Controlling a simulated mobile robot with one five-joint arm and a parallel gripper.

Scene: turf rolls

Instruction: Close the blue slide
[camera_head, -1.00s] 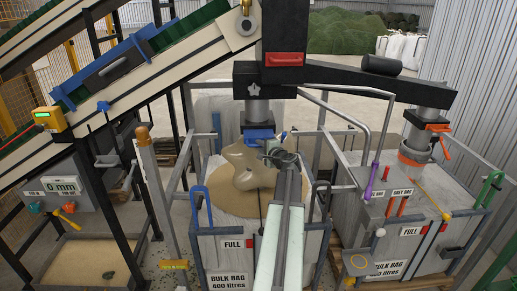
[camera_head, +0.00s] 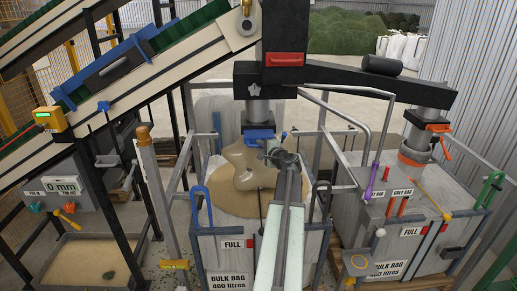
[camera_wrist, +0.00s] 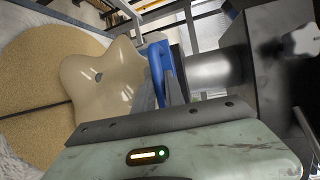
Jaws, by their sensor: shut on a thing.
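The blue slide (camera_head: 260,134) sits at the foot of the left grey spout, under the black beam. A glossy tan mass (camera_head: 246,166) hangs below it over the sand in the left bulk bag (camera_head: 205,248). My gripper (camera_head: 272,152) is at the slide's front right side and shut on its blue handle. In the wrist view the blue slide (camera_wrist: 158,66) stands upright in the picture beside the grey spout (camera_wrist: 214,68), at the tips of my gripper (camera_wrist: 172,88). My fingers partly hide the handle, and how far the slide is open cannot be told.
A second spout with an orange collar (camera_head: 413,158) stands over the right bulk bag (camera_head: 405,250). Grey rails (camera_head: 335,112) and a blue hook (camera_head: 203,205) are close to my arm. A conveyor (camera_head: 120,75) slopes along the left.

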